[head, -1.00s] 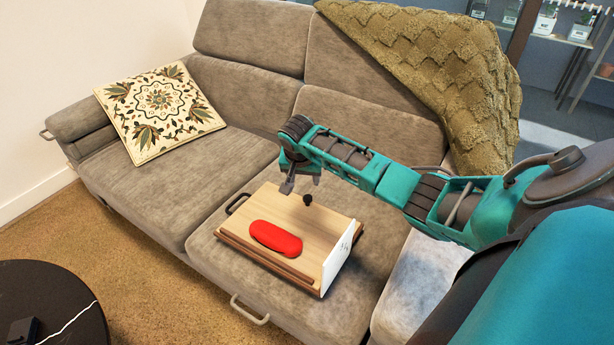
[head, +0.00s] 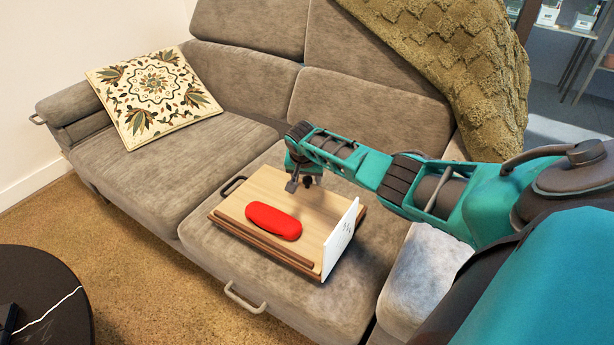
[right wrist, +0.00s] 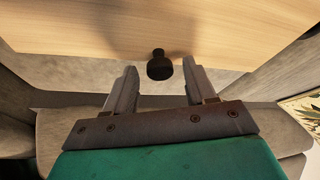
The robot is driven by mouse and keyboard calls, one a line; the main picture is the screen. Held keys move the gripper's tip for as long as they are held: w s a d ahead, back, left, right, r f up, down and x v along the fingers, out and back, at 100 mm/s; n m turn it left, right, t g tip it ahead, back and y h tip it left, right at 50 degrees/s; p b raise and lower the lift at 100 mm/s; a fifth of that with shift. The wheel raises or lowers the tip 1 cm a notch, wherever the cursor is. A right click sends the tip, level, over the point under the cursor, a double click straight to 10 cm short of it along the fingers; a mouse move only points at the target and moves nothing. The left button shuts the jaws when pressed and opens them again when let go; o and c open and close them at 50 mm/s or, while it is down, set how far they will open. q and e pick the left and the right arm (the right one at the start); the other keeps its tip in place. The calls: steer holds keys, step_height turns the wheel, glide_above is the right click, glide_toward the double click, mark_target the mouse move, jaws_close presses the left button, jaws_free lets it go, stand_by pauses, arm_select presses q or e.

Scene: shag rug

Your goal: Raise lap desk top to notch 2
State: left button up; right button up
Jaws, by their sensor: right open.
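The lap desk has a light wooden top (head: 316,218) and lies on the right seat of the sofa, sloping toward the front edge. A dark knob (right wrist: 160,66) stands at its back edge. In the right wrist view the desk top (right wrist: 90,28) fills the upper part. My right gripper (head: 299,184) is open at the back edge of the desk. In the right wrist view its two fingers are on either side of the knob, with gaps showing. In the head view the gripper partly hides the knob. The notches are not visible. My left gripper is out of view.
A red case (head: 273,221) lies on the desk top. A white panel (head: 340,240) stands at its right side and a dark handle (head: 232,186) is at its left. A patterned cushion (head: 153,97) and an olive blanket (head: 455,65) are on the sofa. A black round table (head: 40,290) is at lower left.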

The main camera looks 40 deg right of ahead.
jaws_close()
stand_by(0.5)
